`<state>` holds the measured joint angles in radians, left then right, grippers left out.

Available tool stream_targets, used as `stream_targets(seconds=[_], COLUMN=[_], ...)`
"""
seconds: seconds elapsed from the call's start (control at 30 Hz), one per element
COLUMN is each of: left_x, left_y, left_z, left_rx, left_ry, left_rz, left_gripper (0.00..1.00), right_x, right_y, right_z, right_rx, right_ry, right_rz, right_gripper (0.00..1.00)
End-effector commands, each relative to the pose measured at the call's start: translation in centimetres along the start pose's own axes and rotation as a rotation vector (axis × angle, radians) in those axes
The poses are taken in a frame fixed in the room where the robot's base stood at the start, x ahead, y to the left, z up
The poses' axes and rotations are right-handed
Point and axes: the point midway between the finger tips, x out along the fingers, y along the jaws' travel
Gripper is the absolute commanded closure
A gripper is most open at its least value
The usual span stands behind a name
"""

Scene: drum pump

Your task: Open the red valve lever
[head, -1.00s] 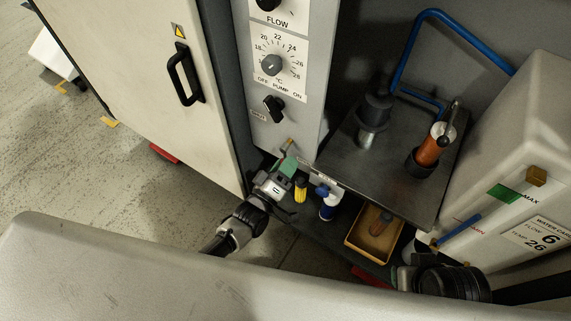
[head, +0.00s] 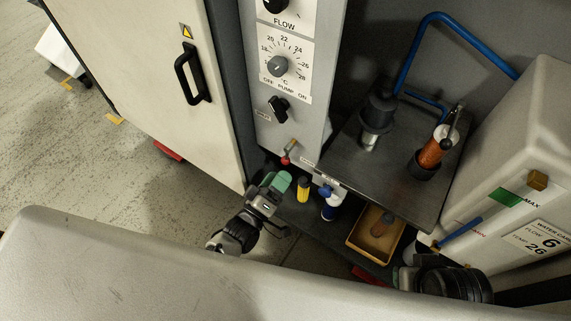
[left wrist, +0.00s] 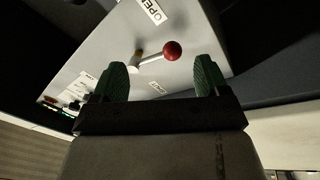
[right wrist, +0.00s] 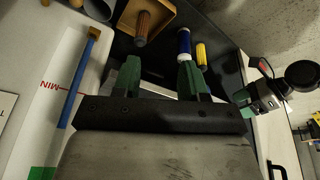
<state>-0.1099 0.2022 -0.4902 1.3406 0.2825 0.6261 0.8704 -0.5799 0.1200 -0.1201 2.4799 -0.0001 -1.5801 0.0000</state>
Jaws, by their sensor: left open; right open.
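The red valve lever (head: 286,159) is on the lower front of the grey control panel, below the pump switch. In the left wrist view its red ball (left wrist: 172,50) ends a short metal rod from a brass pivot, sticking out sideways; a label reading OPEN (left wrist: 153,10) is beyond it. My left gripper (head: 280,181) is open and empty, just short of the lever. In its wrist view the ball lies ahead, between the lines of the green fingers (left wrist: 161,76), apart from both. My right gripper (right wrist: 158,75) is open and empty; its fingers are mostly hidden in the head view.
The panel has dials and a black pump switch (head: 279,105). A yellow cylinder (head: 303,189), a blue-and-white bottle (head: 331,206) and a yellow bin (head: 350,241) stand low right of my left gripper. A dark shelf (head: 385,180) and water cabinet (head: 520,130) are further right.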

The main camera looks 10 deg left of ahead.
Motion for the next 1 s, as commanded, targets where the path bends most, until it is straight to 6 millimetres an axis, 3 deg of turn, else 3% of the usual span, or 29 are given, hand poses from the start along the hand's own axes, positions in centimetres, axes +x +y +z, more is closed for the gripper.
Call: stream_targets(seconds=[0.1, 0.3, 0.67, 0.87, 1.0], left_x=[-2.5, -5.0, -5.7, -6.3, -7.8], left_y=[0.0, 0.1, 0.1, -1.1, -2.8], left_z=[-0.1, -0.2, -0.2, -1.6, -5.1], left_rx=[0.000, -0.001, -0.001, 0.006, 0.012], left_ry=[-0.001, 0.003, 0.004, -0.002, -0.030], left_rz=[-0.002, 0.002, 0.002, -0.014, -0.054], left_gripper=[0.25, 0.25, 0.25, 0.56, 0.77], right_x=[-0.3, -0.4, -0.1, 0.7, 1.5], right_y=[0.0, 0.0, 0.0, -0.2, -0.9], right_z=[-0.1, -0.2, -0.1, -1.8, -5.9], right_rx=[0.000, 0.000, 0.000, -0.002, -0.011], right_ry=[0.000, 0.001, -0.002, 0.098, 0.360], right_rz=[0.000, 0.000, 0.000, -0.005, -0.019], right_gripper=[0.57, 0.57, 0.57, 0.57, 0.57])
